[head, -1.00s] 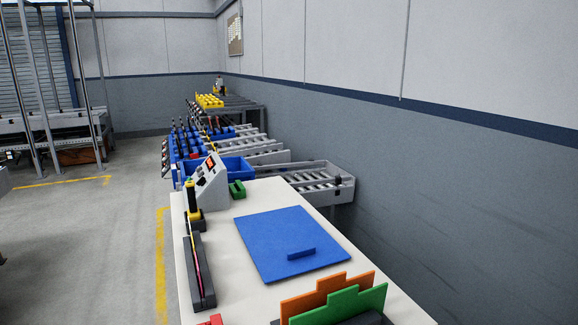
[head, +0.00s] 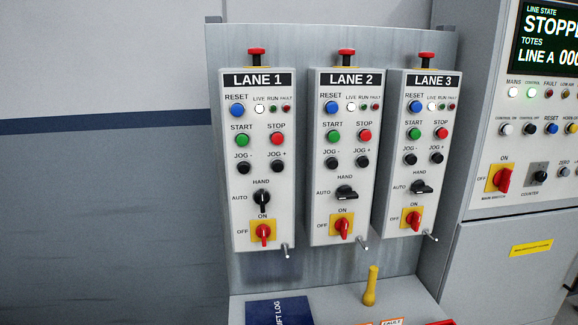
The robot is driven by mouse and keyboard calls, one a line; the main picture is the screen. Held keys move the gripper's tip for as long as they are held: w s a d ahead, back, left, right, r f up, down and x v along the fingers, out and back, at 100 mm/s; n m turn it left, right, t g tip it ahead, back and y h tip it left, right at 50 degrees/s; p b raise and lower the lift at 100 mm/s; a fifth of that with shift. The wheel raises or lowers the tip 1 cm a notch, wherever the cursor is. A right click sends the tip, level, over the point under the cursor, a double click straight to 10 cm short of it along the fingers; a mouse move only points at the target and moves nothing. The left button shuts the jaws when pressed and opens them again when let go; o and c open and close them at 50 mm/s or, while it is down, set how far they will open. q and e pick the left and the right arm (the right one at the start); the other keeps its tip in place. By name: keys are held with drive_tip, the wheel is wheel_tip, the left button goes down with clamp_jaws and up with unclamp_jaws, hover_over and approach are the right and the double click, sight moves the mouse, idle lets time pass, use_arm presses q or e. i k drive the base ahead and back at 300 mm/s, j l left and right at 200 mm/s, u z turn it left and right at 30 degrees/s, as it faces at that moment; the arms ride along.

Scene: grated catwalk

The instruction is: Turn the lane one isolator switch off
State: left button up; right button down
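The lane one box (head: 264,160) is the leftmost of three grey control boxes on a metal back panel. Its isolator switch (head: 263,233) is a red rotary handle on a yellow plate near the bottom. The handle stands upright, towards the ON mark above; OFF is marked to its left. The black selector (head: 262,200) above it also stands upright, towards HAND. A small metal lever (head: 286,250) sticks out below the box's right corner. Neither of my grippers is in view.
Lane 2 (head: 342,228) and lane 3 (head: 413,219) have matching red isolators close by on the right. A grey cabinet (head: 515,235) stands further right. A ledge below holds a dark blue log book (head: 279,312) and a yellow handle (head: 371,287).

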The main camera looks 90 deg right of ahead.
sight(263, 231)
drive_tip(key=z, duration=2.55)
drive_tip(key=k+u, duration=0.2)
drive_tip(key=i+j, duration=0.05)
